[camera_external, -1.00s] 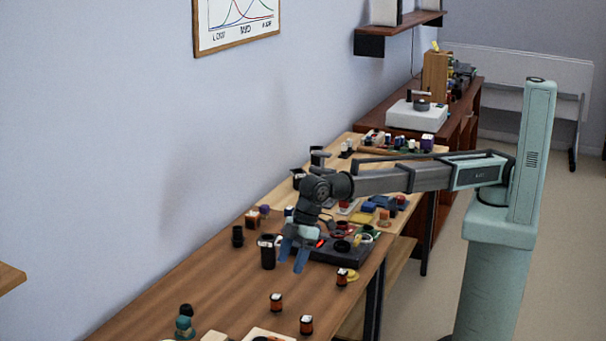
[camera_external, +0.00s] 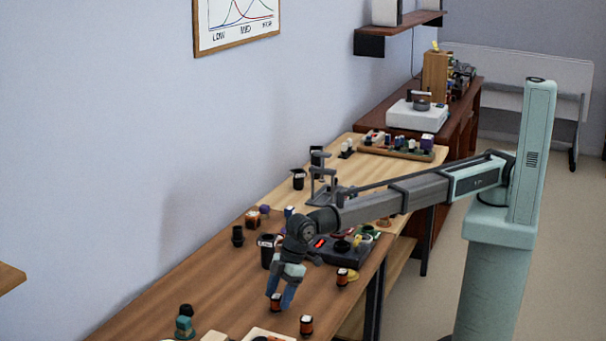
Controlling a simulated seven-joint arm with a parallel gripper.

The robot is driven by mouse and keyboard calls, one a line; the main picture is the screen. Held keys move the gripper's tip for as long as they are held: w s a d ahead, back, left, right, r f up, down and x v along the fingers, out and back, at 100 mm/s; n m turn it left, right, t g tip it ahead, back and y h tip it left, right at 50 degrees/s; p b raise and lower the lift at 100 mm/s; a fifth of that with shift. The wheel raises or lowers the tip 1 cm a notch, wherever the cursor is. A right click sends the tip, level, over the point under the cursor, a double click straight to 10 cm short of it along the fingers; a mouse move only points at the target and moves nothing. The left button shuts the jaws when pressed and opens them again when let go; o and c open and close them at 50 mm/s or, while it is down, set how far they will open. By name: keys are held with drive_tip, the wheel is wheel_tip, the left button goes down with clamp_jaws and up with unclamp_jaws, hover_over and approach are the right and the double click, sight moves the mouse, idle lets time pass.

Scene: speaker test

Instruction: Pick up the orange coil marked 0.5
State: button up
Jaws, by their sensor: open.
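Three small orange coils with dark ends and white tops stand on the brown bench.
A dark device with a red light (camera_external: 345,248) sits behind my gripper. A black cup (camera_external: 267,252) stands close to its left. A teal-and-black item (camera_external: 185,325) is at the front left. The bench between that item and my gripper is clear.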

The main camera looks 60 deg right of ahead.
drive_tip(key=shift+x, duration=1.2)
drive_tip(key=c, duration=1.1)
